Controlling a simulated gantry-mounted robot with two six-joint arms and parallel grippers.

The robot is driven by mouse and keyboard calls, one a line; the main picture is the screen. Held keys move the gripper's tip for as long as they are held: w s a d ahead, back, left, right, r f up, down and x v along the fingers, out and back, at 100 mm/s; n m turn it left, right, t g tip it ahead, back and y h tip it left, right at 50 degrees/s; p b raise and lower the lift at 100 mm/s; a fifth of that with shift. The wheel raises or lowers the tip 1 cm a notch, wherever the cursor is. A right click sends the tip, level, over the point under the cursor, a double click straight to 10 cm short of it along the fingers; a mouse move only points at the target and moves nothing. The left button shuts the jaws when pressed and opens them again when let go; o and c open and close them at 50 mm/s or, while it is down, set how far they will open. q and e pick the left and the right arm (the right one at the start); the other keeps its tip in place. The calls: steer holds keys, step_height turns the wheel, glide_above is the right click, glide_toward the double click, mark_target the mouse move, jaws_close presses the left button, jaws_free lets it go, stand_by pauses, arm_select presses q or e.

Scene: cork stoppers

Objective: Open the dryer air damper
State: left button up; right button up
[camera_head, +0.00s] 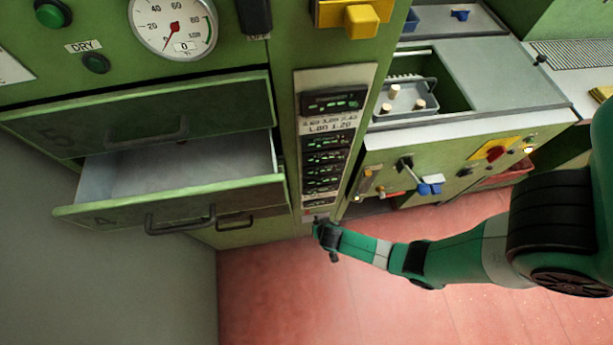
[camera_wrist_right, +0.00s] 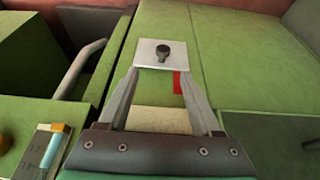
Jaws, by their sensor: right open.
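In the right wrist view a dark knob (camera_wrist_right: 163,52) stands on a pale square plate (camera_wrist_right: 147,58) on a green panel. No label there names it as the damper. My right gripper (camera_wrist_right: 161,69) is open, its two fingers pointing at the plate with a gap between them and nothing held. I cannot tell whether the fingertips touch the plate. In the head view my right gripper (camera_head: 328,240) is low in front of the green cabinet, below the column of displays (camera_head: 325,150); the knob is not clear there. My left gripper is out of view.
An upper drawer (camera_head: 160,120) is closed above a pulled-out drawer (camera_head: 180,190) left of my gripper. Right stands a machine front with a blue knob (camera_head: 430,186) and a red switch (camera_head: 494,153). A grey bar handle (camera_wrist_right: 80,68) shows in the wrist view. The red floor (camera_head: 290,290) is clear.

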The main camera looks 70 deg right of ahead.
mark_target(317, 222)
steer(key=b+x, duration=0.9)
steer(key=x, duration=0.1)
steer(key=shift+w+a+f, duration=0.1)
steer(key=shift+w+f, duration=0.05)
steer(key=shift+w, duration=0.05)
steer(key=shift+w+d+f+b, duration=0.25)
steer(key=shift+f+b, duration=0.2)
jaws_close()
steer(key=shift+r, duration=0.1)
stand_by(0.5)
